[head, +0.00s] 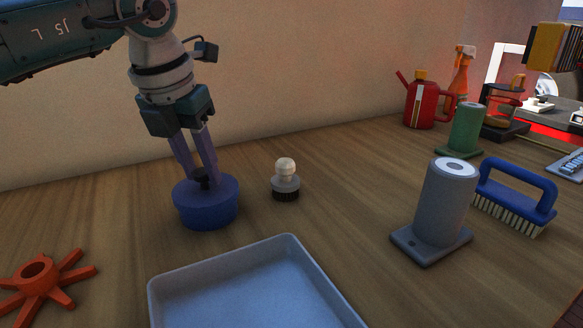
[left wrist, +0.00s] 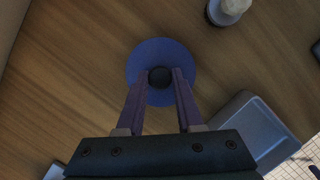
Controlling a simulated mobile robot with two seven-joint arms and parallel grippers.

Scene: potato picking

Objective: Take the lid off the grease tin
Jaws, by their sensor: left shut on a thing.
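The blue round grease tin (head: 207,216) stands on the wooden table left of centre, with its flat blue lid (head: 226,190) on top. A black knob (head: 203,183) sits in the middle of the lid. My left gripper (head: 203,176) comes down from above and is shut on this knob. In the left wrist view the lid (left wrist: 160,50) is seen from above, with the gripper's fingertips (left wrist: 160,78) on either side of the knob. The lid appears seated on the tin. My right gripper is not in view.
A grey tray (head: 225,259) lies in front of the tin. A small brush with a white knob (head: 286,167) stands just right of it. An orange spoked part (head: 38,281) is at left. A grey cylinder stand (head: 445,205) and blue brush (head: 518,190) are at right.

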